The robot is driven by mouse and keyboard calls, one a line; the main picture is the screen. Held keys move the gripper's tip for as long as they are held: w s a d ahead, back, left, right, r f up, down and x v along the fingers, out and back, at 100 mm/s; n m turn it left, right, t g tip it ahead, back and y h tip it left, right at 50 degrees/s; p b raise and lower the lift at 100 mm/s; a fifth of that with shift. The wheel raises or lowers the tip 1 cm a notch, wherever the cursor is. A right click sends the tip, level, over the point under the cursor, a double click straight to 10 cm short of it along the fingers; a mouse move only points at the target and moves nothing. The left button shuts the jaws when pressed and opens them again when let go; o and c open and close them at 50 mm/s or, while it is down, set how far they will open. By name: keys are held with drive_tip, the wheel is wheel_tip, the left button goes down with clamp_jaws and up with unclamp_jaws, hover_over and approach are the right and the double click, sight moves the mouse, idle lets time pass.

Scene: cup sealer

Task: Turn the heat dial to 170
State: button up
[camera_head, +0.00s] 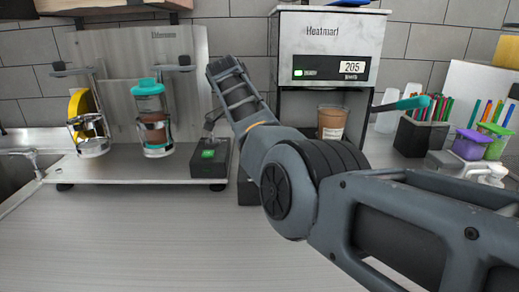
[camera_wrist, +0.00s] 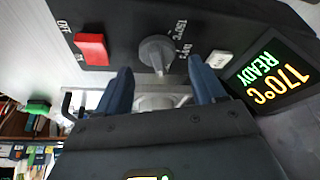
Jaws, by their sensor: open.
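The grey heat dial (camera_wrist: 157,52) sits on a dark control panel in the wrist view, with its pointer toward the bottom of the picture. Temperature markings, one reading 150°C, are printed beside it. My gripper (camera_wrist: 162,77) is open, with one dark blue finger on each side just below the dial. The fingers look clear of the dial, though their depth is hard to tell. A tilted display (camera_wrist: 274,74) on the right reads 170°C READY. In the head view the sealer (camera_head: 330,45) has a front display reading 205; the dial is not seen there.
A red switch (camera_wrist: 91,49) and a white button (camera_wrist: 219,59) flank the dial. A brown cup (camera_head: 332,122) stands in the sealer. A blender stand (camera_head: 110,172) with two jars is at left. Pen holders (camera_head: 420,135) and small bins are at right. The front counter (camera_head: 130,240) is clear.

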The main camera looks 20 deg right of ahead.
drive_tip(key=b+v, duration=0.1)
drive_tip(key=v, duration=0.5)
drive_tip(key=shift+a+r, duration=0.2)
drive_tip(key=shift+r, duration=0.1)
